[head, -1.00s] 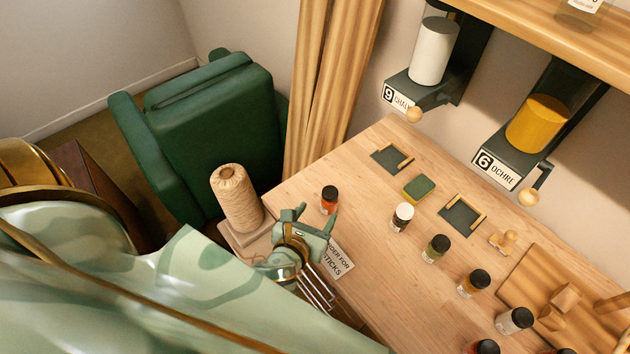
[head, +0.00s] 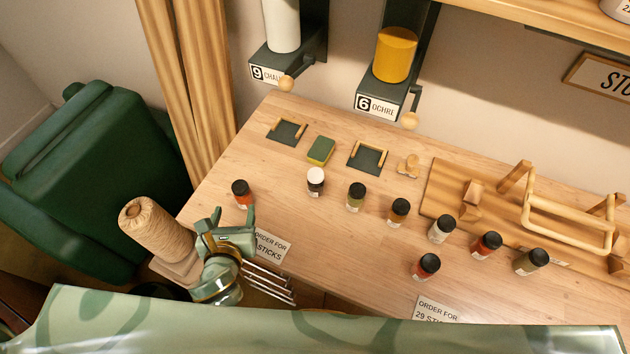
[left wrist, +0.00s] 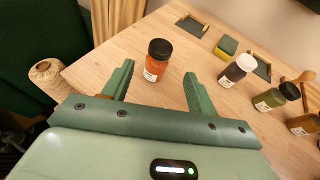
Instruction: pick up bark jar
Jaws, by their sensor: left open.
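Several small labelled jars stand upright on the wooden table. I cannot read their labels, so I cannot tell which is bark. An orange-red jar with a black lid (head: 242,194) stands at the left; it also shows in the left wrist view (left wrist: 157,62). To its right are a dark brown jar with a white lid (head: 315,183), an olive jar (head: 356,197) and an orange-brown jar (head: 398,212). My left gripper (head: 234,214) is open and empty just in front of the orange-red jar. In the left wrist view its fingers (left wrist: 159,77) point at both sides of that jar.
A twine spool (head: 155,232) stands left of my gripper. An order card (head: 272,247) lies right of it. A green sponge (head: 320,150) and dark trays (head: 286,132) lie behind the jars. More jars (head: 442,229) and a wooden rack (head: 570,225) stand to the right.

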